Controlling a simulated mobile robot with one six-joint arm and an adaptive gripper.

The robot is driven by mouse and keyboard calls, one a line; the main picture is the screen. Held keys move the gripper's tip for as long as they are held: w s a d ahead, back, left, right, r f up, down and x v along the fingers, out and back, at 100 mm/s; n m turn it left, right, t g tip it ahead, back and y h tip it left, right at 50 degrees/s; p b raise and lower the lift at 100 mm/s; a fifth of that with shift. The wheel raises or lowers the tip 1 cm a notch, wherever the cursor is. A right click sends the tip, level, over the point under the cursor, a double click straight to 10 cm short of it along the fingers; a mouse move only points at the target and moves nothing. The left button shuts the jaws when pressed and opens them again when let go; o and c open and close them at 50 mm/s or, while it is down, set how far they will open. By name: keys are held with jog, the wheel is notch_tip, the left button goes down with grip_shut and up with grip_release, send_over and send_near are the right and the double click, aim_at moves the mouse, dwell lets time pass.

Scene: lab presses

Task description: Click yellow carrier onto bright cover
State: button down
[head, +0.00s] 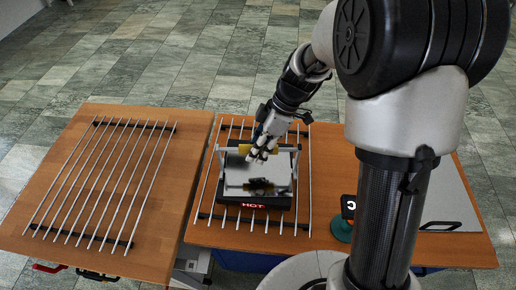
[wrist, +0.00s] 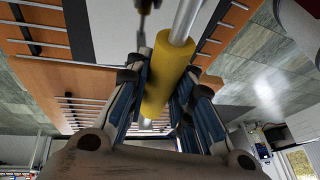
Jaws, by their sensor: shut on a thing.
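In the head view a dark press marked HOT (head: 252,205) stands on a rack of metal rods. A bright flat cover (head: 236,180) lies on top of it, with a small dark part on its front. A pale frame with a crossbar stands over the cover. The yellow carrier (head: 244,149) shows as a yellow sleeve on that crossbar; in the wrist view it is a yellow cylinder (wrist: 170,88) around a metal bar. My gripper (head: 262,154) is shut on the yellow sleeve, its fingers on both sides. My fingers hide part of the sleeve and crossbar.
An empty rod rack (head: 100,185) lies on the left table. Right of the press are a green round base with a black sign (head: 348,207) and a grey plate (head: 452,200) with a black handle. A gap separates the two tables.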

jog(key=shift+f+b, duration=0.4)
jog(key=shift+b, duration=0.05)
jog(key=shift+r, duration=0.2)
jog(key=shift+r+p, duration=1.5)
jog(key=shift+r, duration=0.9)
